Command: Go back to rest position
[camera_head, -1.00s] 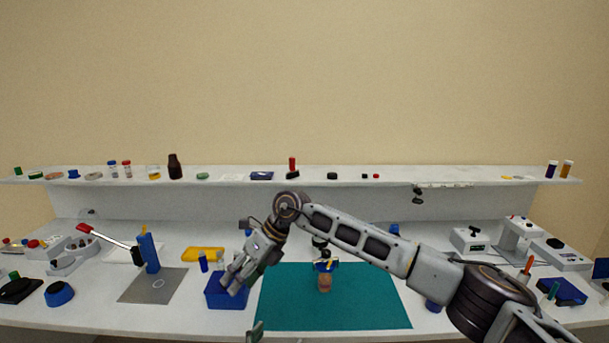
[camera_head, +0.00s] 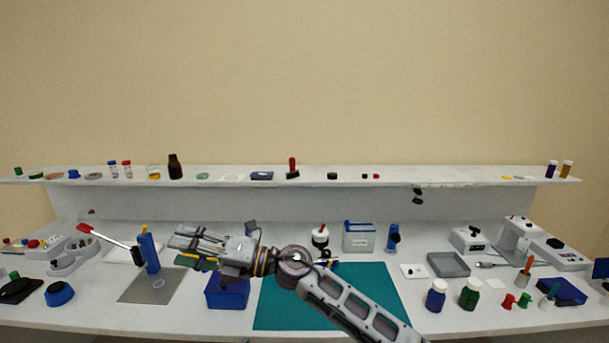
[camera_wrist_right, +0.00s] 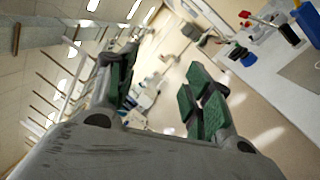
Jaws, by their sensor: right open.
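My right gripper (camera_head: 184,246) is open and empty in the head view. It points left, above the bench and in front of the blue upright tool with a red-tipped lever (camera_head: 149,254). In the right wrist view, the two green-padded fingers of the right gripper (camera_wrist_right: 160,92) stand apart with nothing between them. My right forearm crosses the front right part of the teal mat (camera_head: 282,312). My left gripper is not in view.
A blue box (camera_head: 227,296) sits below my right wrist. Blue (camera_head: 436,299) and green (camera_head: 470,297) jars and a grey tray (camera_head: 448,264) stand right of the mat. A shelf (camera_head: 400,180) with small items runs behind. The wall above is clear.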

